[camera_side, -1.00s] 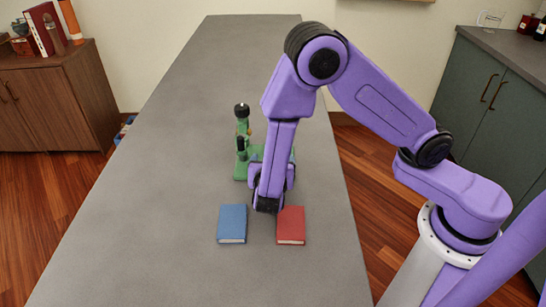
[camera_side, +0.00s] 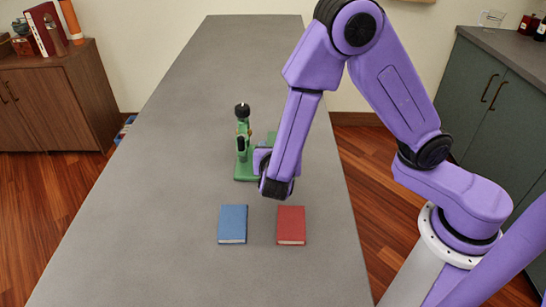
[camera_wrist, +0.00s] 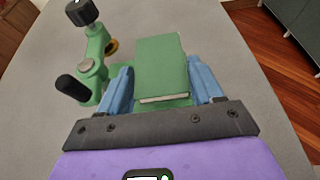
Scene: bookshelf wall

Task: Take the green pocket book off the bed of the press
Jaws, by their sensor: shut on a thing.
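The green pocket book (camera_wrist: 161,62) lies between the two blue fingers of my gripper (camera_wrist: 159,80) in the wrist view, with a finger against each long side. Its cover faces the camera and its pale page edge is toward my wrist. The green press (camera_side: 242,150) has a black knob on top and a black handle; its post (camera_wrist: 95,55) stands left of the book in the wrist view. The book is over the bed, but I cannot tell how large the gap is. In the side view my arm hides most of the fingers.
A blue book (camera_side: 232,224) and a red book (camera_side: 291,225) lie flat on the grey table (camera_side: 130,240), in front of the press. The table is clear on the left and at the back. Cabinets stand on both sides, off the table.

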